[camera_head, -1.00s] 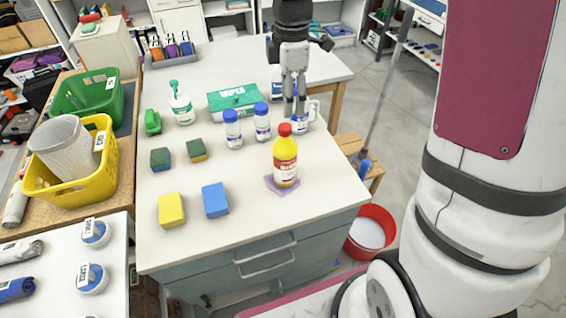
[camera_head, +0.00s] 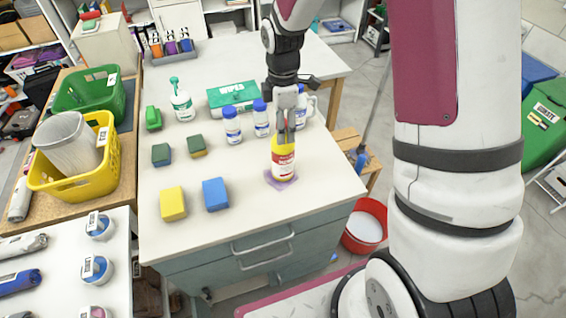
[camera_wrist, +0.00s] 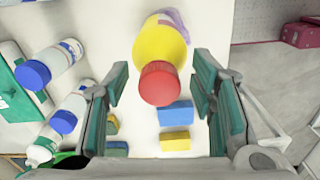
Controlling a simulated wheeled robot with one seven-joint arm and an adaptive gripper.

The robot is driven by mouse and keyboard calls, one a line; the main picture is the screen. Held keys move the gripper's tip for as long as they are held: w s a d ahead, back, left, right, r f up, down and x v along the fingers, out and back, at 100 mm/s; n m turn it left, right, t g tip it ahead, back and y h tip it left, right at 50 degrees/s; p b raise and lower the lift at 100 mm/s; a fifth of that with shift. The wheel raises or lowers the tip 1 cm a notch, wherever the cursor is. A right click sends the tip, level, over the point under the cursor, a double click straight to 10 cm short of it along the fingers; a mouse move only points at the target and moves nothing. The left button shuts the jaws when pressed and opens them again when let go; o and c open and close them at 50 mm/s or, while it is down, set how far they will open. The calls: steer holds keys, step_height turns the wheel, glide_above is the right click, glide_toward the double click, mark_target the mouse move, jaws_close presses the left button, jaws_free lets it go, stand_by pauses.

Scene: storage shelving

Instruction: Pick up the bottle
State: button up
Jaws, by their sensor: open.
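The bottle (camera_head: 283,163) is yellow with a red and white label and stands upright on a purple cloth (camera_head: 281,182) on the white tabletop. In the head view my gripper (camera_head: 286,130) is right at its top and hides the cap. In the wrist view the red cap (camera_wrist: 159,84) and yellow shoulder (camera_wrist: 160,45) of the bottle show between the two open green-padded fingers of my gripper (camera_wrist: 166,98). There is a gap on each side, and the fingers do not touch it.
White bottles with blue caps (camera_head: 232,128) stand close behind to the left, with a green wipes box (camera_head: 233,94) beyond. Blue (camera_head: 216,194) and yellow (camera_head: 173,203) sponges lie left of the bottle. The tabletop in front is clear. A red bucket (camera_head: 367,226) stands on the floor at right.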

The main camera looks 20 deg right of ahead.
steer(key=shift+c, duration=0.6)
jaws_close()
steer(key=shift+r, duration=0.15)
